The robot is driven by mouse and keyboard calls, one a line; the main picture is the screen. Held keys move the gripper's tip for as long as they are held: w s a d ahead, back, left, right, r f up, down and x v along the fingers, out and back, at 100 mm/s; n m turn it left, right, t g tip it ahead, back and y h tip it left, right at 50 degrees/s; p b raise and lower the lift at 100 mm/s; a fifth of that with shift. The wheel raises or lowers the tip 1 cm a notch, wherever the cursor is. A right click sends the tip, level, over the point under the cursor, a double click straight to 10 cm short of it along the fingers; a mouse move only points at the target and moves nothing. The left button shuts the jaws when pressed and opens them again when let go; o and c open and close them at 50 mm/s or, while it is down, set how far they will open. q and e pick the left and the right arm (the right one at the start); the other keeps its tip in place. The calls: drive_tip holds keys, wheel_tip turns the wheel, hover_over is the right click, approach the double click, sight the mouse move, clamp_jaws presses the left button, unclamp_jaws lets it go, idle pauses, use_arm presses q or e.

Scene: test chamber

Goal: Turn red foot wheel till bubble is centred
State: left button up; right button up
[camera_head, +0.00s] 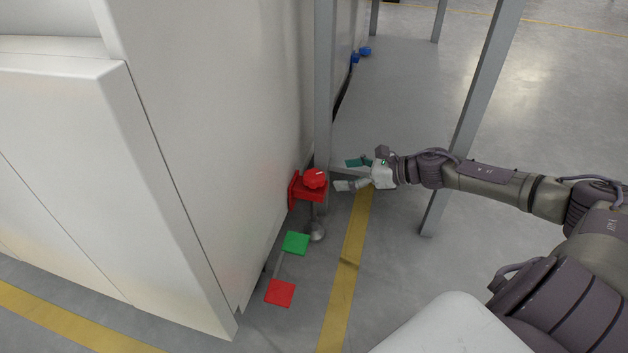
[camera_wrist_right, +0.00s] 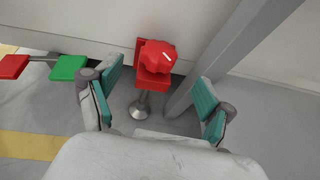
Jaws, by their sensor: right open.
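The red foot wheel (camera_head: 315,178) sits on a red bracket (camera_head: 294,190) at the lower edge of the white machine. It has a lobed rim and a white mark on top. A metal foot (camera_head: 317,232) stands on the floor below it. My right gripper (camera_head: 346,174) is open and empty, just right of the wheel and apart from it. In the right wrist view the wheel (camera_wrist_right: 157,55) lies ahead, between the spread fingers (camera_wrist_right: 158,104). My left gripper is not in view. I cannot make out a bubble level in either view.
A green pad (camera_head: 295,243) and a red pad (camera_head: 280,292) on a bar are near the floor left of the foot. A grey post (camera_head: 324,80) rises close behind the wheel, and another post (camera_head: 474,110) stands by my right arm. Blue parts (camera_head: 361,54) show farther back.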

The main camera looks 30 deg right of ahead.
sight(316, 175)
drive_tip(key=b+x, duration=0.3)
drive_tip(key=x, duration=0.5)
drive_tip(key=shift+w+a+f+b, duration=0.3)
drive_tip(key=shift+w+a, duration=0.1)
drive_tip(key=shift+w, duration=0.2)
